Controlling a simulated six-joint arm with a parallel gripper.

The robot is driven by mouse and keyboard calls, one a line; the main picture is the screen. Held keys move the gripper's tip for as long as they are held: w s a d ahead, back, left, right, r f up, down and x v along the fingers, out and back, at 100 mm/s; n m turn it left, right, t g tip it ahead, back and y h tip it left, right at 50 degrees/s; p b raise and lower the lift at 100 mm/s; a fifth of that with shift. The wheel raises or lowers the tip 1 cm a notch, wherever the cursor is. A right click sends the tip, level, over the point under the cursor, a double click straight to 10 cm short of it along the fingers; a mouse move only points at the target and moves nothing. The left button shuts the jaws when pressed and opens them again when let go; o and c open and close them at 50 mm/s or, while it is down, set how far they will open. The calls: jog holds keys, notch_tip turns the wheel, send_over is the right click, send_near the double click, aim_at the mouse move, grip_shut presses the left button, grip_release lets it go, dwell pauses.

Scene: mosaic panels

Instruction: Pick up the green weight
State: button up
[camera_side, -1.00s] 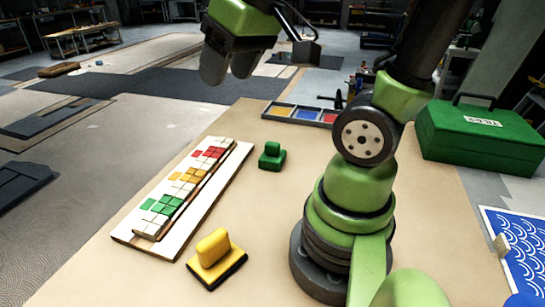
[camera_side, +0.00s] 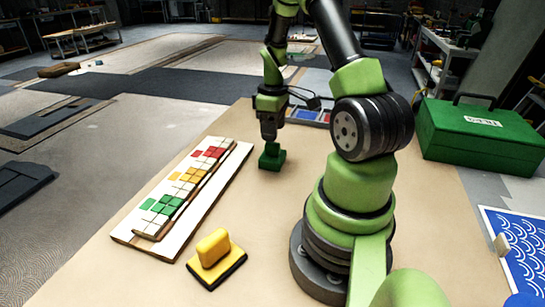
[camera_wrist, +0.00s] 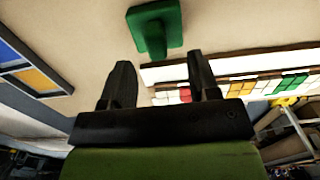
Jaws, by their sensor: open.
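The green weight (camera_side: 272,157), a small block with a wider base and an upright grip, stands on the tan table in the side view. It also shows at the top of the wrist view (camera_wrist: 156,28), beyond my fingertips. My gripper (camera_side: 268,135) points down just above the weight in the side view and partly covers its top. In the wrist view my gripper (camera_wrist: 160,78) is open, its two dark fingers apart with nothing between them. Whether a finger touches the weight cannot be told.
A mosaic panel (camera_side: 205,205) with red, yellow and green tiles lies left of the weight. A yellow-handled block (camera_side: 213,250) stands nearer the camera. A tray of coloured tiles (camera_side: 305,114) is behind, and a green toolbox (camera_side: 480,140) is at right. Bare table lies between the weight and my base.

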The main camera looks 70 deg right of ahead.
aim_at(272, 145)
jog(key=shift+w+d+f, duration=0.1)
jog(key=shift+d+f, duration=0.05)
jog(key=shift+f, duration=1.4)
jog(key=shift+w+d+f, duration=0.1)
jog(key=shift+d+f, duration=0.05)
jog(key=shift+f, duration=1.35)
grip_shut()
